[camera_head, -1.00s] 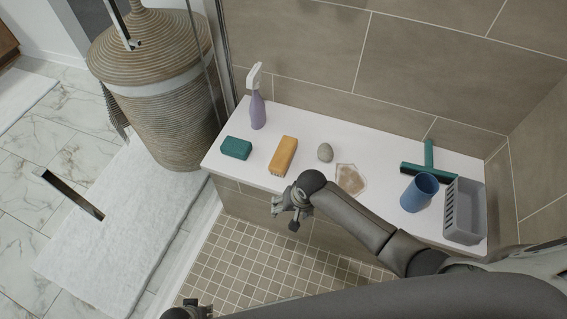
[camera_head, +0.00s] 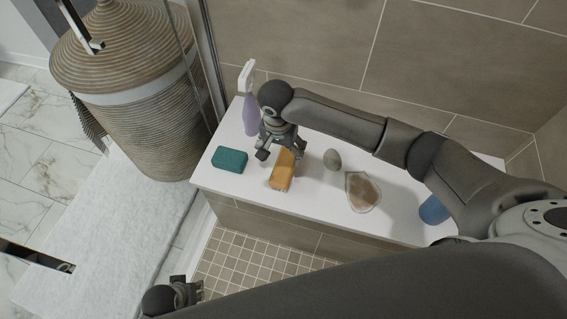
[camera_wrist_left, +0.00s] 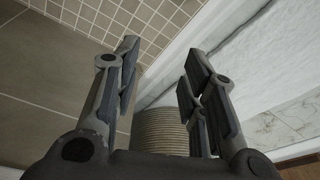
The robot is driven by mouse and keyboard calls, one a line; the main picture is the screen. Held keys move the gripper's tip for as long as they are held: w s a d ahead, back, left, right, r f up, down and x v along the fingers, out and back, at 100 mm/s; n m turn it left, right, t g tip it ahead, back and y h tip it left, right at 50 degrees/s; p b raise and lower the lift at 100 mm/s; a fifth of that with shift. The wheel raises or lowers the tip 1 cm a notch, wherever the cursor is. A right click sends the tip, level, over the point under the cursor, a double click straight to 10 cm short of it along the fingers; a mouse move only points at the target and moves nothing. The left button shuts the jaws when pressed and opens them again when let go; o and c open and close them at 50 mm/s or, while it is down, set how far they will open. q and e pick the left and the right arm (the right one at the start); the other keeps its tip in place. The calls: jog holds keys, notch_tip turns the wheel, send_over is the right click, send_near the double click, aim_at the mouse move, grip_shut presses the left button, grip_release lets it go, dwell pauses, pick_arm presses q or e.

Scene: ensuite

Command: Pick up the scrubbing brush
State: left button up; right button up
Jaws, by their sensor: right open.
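The scrubbing brush (camera_head: 281,179), an orange-brown block with bristles along its front edge, lies on the white shower bench (camera_head: 321,205). My right gripper (camera_head: 279,153) is open over the brush's far end and hides that end. Whether its fingers touch the brush cannot be told. My left gripper (camera_head: 188,291) is low at the bottom of the head view, in front of the bench and away from the brush. In the left wrist view, my left gripper (camera_wrist_left: 160,62) has its fingers apart with nothing between them.
A green sponge (camera_head: 229,159) lies left of the brush, a purple spray bottle (camera_head: 250,115) stands behind. A grey stone (camera_head: 332,159) and a brown patterned slab (camera_head: 361,191) lie to the right. A blue cup (camera_head: 433,210) is partly hidden by my right arm. A wicker basket (camera_head: 135,100) stands left.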

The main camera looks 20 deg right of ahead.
aim_at(285, 163)
notch_tip(285, 163, down, 3)
jog(key=shift+w+d+f+b, duration=0.1)
jog(key=shift+d+f+b, duration=0.05)
jog(key=shift+b, duration=0.2)
jog(key=shift+f, duration=0.55)
jog(key=f+b, duration=0.1)
jog(key=f, duration=0.1)
jog(key=d+f+b, duration=0.1)
jog(key=f, duration=0.1)
pick_arm(q)
notch_tip(285, 163, up, 10)
jog(key=w, duration=0.1)
jog(key=shift+r+t, duration=0.25)
jog(key=shift+t, duration=0.05)
pick_arm(e)
jog(key=shift+f, duration=0.2)
jog(key=c, duration=1.2)
jog(key=shift+r, duration=0.1)
